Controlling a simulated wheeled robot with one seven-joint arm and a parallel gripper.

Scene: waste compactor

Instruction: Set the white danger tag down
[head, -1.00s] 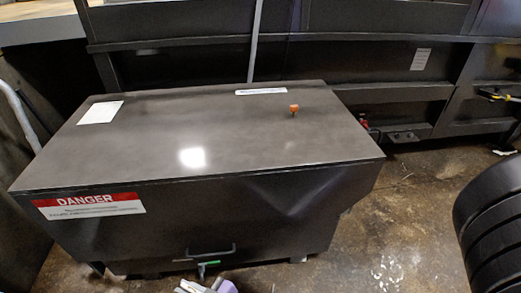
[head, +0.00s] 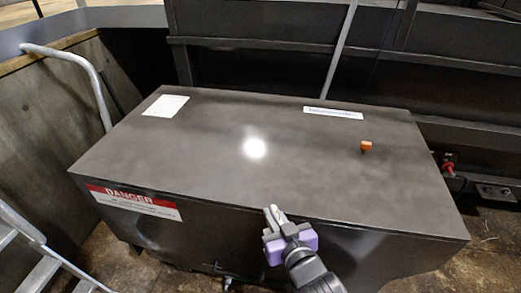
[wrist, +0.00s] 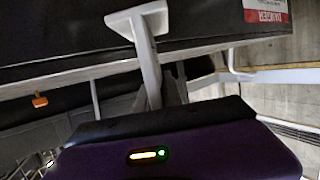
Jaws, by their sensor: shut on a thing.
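My gripper (head: 276,214) is at the front edge of the dark box's lid, seen from above in the head view. The dark metal box (head: 220,165) has a broad flat lid beyond my gripper. A red-and-white DANGER label (head: 135,201) is on its front left face.
On the lid are a white sheet (head: 166,106), a white label strip (head: 333,112) and a small orange object (head: 366,147). The lid's middle is clear. A grey railing (head: 85,75) stands at left, and dark machinery (head: 270,65) rises behind the box.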

